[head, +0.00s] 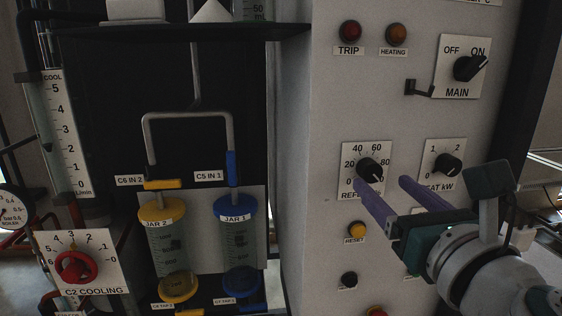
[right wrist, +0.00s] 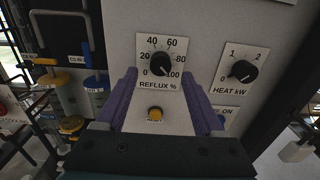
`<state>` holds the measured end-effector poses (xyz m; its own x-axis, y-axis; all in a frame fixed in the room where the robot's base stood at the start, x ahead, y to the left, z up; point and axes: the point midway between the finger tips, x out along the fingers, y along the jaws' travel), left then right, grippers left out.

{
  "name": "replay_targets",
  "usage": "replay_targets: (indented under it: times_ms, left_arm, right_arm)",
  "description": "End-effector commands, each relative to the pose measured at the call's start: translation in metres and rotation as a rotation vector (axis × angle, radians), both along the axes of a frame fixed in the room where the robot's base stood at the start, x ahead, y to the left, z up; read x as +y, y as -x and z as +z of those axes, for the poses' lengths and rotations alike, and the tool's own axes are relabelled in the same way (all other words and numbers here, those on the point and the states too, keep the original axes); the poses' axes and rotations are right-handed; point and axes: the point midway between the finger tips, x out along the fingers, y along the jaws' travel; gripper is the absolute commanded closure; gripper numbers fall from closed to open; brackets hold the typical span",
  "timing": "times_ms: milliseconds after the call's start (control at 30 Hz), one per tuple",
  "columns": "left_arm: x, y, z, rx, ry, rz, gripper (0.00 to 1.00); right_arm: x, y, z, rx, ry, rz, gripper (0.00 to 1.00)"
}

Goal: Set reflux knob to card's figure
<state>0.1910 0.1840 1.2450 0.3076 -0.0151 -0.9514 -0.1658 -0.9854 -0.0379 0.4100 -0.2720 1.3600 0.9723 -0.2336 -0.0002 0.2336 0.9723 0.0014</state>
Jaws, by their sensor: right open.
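The reflux knob (head: 369,169) is a black dial on a white plate marked 0 to 100, on the grey panel. It also shows in the right wrist view (right wrist: 160,65), where its pointer appears turned to the lower right, near 100. My right gripper (head: 381,183) is open, its two purple fingers reaching toward the panel. In the right wrist view the fingers (right wrist: 158,78) stand either side of the lower part of the reflux plate, with nothing between them. Contact with the knob cannot be seen. The card is not visible. My left gripper is not in view.
The heat knob (head: 447,164) is right of the reflux knob, close to one finger. The yellow reset button (head: 357,230) sits below it. The main switch (head: 468,68) points to ON. Jars (head: 239,247) and the red cooling knob (head: 75,267) stand left.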

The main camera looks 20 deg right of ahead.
Motion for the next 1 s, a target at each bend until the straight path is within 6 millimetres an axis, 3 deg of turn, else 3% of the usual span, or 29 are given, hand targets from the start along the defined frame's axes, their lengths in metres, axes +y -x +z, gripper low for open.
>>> replay_targets:
  times_ms: [267, 767, 1000]
  left_arm:
    - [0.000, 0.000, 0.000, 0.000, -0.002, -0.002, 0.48]
    - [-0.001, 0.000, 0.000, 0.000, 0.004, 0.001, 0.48]
    - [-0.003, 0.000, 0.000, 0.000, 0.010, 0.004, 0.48]
  right_arm:
    - [-0.010, -0.039, 0.000, -0.002, 0.001, -0.001, 0.30]
    - [-0.011, -0.047, 0.000, 0.000, 0.001, 0.000, 0.30]
    - [-0.011, -0.047, 0.000, 0.000, 0.001, 0.000, 0.55]
